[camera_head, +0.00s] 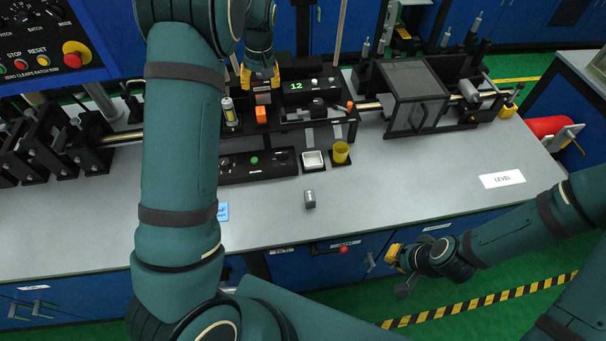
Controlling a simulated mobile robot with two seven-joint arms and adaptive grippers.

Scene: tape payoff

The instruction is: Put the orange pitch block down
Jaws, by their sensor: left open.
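A small orange block (261,114), which looks like the pitch block, sits on the black fixture at the back middle of the bench. My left gripper (261,79) is open above and behind it in the picture, with its yellow fingertips pointing down and spread apart. The block shows just below the fingertips and is not visibly held. Whether a fingertip touches anything behind it cannot be told. My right gripper (394,257) is low at the front, beyond the bench's front edge, away from the block. Its fingers are too small to read.
The fixture carries a green display (297,86) reading 12 and a small glass cylinder (229,112). A dark framed guard (416,95) is at right. The bench's front right is mostly clear.

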